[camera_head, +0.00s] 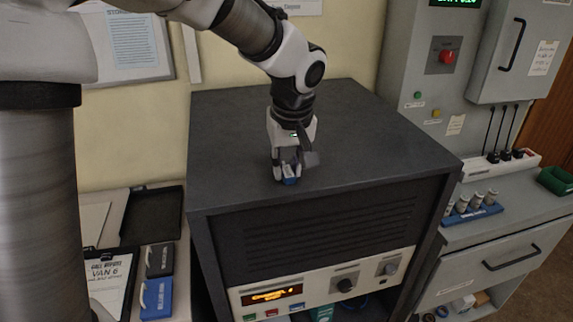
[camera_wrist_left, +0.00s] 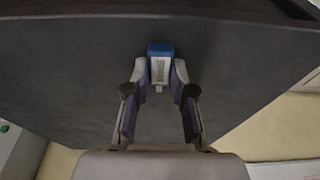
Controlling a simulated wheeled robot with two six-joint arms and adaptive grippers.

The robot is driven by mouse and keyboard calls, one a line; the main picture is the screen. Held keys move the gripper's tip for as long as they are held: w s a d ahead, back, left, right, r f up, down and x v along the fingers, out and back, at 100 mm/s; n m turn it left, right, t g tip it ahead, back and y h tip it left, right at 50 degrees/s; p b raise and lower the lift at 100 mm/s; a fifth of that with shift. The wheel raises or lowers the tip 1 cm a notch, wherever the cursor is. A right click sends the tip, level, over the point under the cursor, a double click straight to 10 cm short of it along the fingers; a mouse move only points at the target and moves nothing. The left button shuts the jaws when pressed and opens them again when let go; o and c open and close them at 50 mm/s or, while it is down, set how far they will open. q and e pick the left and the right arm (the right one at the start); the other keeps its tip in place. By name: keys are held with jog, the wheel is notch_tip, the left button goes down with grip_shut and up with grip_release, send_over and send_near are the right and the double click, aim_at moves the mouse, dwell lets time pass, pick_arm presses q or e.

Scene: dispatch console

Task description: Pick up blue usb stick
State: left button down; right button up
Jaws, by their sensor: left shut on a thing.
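The blue USB stick (camera_head: 290,181) is at my left gripper's fingertips, low over the dark top of the console cabinet (camera_head: 235,130). In the left wrist view the stick (camera_wrist_left: 160,50) shows a blue end and a pale label, with its narrow end toward the palm. My left gripper (camera_head: 287,172) points down and is shut on the stick, one finger on each side; the fingers also show in the left wrist view (camera_wrist_left: 160,75). I cannot tell whether the stick still touches the top. My right gripper is not in view.
The cabinet's top is otherwise clear. Its front carries a panel with an orange display (camera_head: 271,295) and knobs. At the right, a blue rack (camera_head: 472,214) of small vials and a green box (camera_head: 556,180) stand on a grey counter. A clipboard (camera_head: 108,285) lies at the left.

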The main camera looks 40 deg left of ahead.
aim_at(284, 169)
pick_arm(q)
jog(key=shift+s+a, duration=0.1)
jog(key=shift+s, duration=0.15)
jog(key=shift+w+r+p, duration=0.2)
jog(key=shift+r+p, duration=0.6)
jog(key=shift+p+v, duration=0.8)
jog(key=shift+v, duration=0.15)
notch_tip(284, 169, up, 2)
jog(key=shift+w+a+r+p, duration=0.1)
jog(key=shift+a+r+p, duration=0.05)
jog(key=shift+p, duration=0.9)
jog(key=shift+p+v, duration=0.75)
jog(key=shift+v, duration=0.15)
jog(key=shift+a, duration=0.15)
jog(key=shift+w, duration=0.1)
